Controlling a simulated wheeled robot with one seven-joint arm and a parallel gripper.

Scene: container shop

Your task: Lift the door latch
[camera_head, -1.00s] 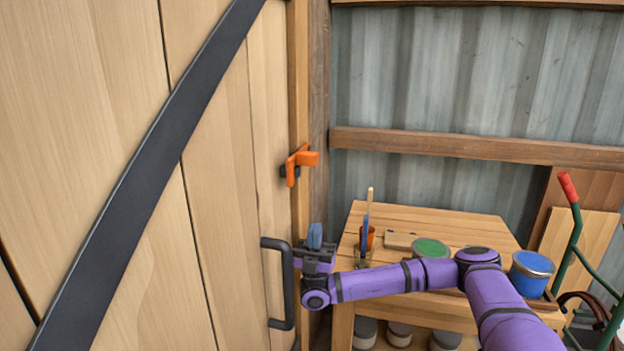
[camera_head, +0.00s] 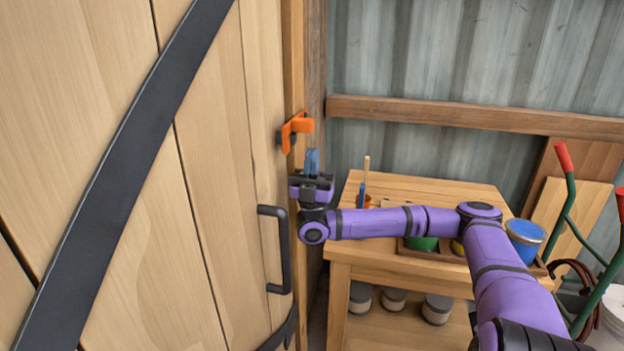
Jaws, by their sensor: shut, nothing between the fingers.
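The orange door latch (camera_head: 294,130) sits on the right edge of the light wooden door (camera_head: 215,150), with its arm reaching toward the wooden post. The black door handle (camera_head: 285,250) is fixed to the door below it. My gripper (camera_head: 312,160) is shut and empty, with its blue fingers pointing up. The fingertips are just below the latch and slightly to its right in the picture. I cannot tell whether they touch it; a small gap seems to show.
A wooden workbench (camera_head: 400,266) stands to the right, with a blue-lidded can (camera_head: 524,238) and a cup with a brush on it. A red-handled green hand truck (camera_head: 570,200) stands farther right. A wooden rail (camera_head: 470,116) crosses the corrugated wall.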

